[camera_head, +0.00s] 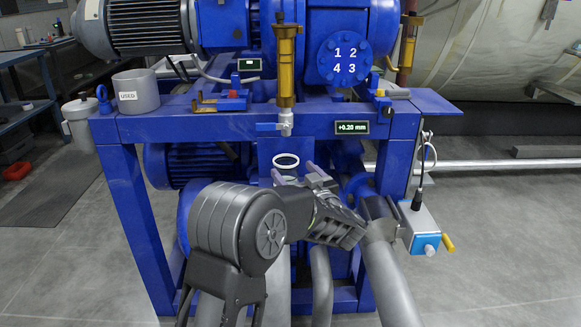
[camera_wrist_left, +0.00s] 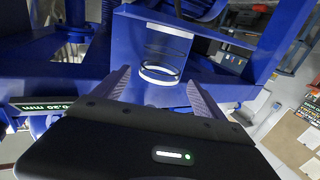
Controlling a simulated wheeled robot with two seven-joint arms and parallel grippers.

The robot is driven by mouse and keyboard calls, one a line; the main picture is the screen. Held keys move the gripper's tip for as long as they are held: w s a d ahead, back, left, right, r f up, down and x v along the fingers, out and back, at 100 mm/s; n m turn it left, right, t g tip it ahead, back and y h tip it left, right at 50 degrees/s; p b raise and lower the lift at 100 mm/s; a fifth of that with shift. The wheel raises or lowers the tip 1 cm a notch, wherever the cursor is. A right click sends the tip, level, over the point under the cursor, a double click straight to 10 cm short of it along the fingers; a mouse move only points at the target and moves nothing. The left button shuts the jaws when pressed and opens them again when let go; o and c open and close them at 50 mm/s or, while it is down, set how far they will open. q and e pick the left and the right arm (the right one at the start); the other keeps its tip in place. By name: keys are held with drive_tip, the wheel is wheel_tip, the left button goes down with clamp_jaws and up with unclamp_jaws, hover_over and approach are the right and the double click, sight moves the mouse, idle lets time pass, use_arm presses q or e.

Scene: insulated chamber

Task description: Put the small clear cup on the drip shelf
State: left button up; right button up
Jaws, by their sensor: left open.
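The small clear cup (camera_head: 286,161) shows mainly as a white ring below the amber sight glass, in front of a blue plate. In the left wrist view the see-through cup (camera_wrist_left: 160,72) is just beyond and between my fingertips, with a gap on each side. My left gripper (camera_head: 295,173) is open, and its two fingers also show in the left wrist view (camera_wrist_left: 160,82). I cannot tell what the cup rests on. I cannot clearly make out the drip shelf; a blue plate (camera_wrist_left: 150,35) stands behind the cup. My right gripper is not in view.
The amber sight glass (camera_head: 285,65) with a blue-handled valve (camera_head: 284,127) hangs above the cup. A grey USED container (camera_head: 136,93) stands on the frame's left. A flat blue ledge (camera_head: 432,101) juts out right. Grey pipes (camera_head: 393,280) run below.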

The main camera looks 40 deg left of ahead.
use_arm(q)
drive_tip(key=v, duration=0.8)
drive_tip(key=shift+s+d+p, duration=0.25)
drive_tip(key=shift+d+p, duration=0.05)
drive_tip(key=shift+p, duration=0.15)
drive_tip(key=s+d+f+m+h, duration=0.1)
drive_tip(key=d+f+m+h, duration=0.3)
drive_tip(key=f, duration=0.7)
drive_tip(key=s+d+f+m+h, duration=0.1)
drive_tip(key=s+d+f+h, duration=0.1)
drive_tip(key=d+f+h, duration=0.6)
drive_tip(key=s+d+f+m+h, duration=0.1)
drive_tip(key=d+f+m, duration=0.2)
drive_tip(key=f, duration=1)
drive_tip(key=s+d+f+g+h, duration=0.2)
drive_tip(key=s+d+f, duration=0.2)
drive_tip(key=s, duration=0.4)
drive_tip(key=s+d+f+m+g+h, duration=0.1)
drive_tip(key=s+d+f+g+h, duration=0.1)
drive_tip(key=s+d, duration=0.4)
drive_tip(key=s+d+f+m+g+h, duration=0.1)
drive_tip(key=s+d+f+g, duration=0.3)
drive_tip(key=s, duration=0.8)
wheel_tip(320, 180, down, 2)
drive_tip(key=shift+s+d+f+h, duration=0.25)
drive_tip(key=shift+d+h, duration=0.3)
drive_tip(key=shift+h, duration=0.35)
drive_tip(key=shift+a, duration=0.15)
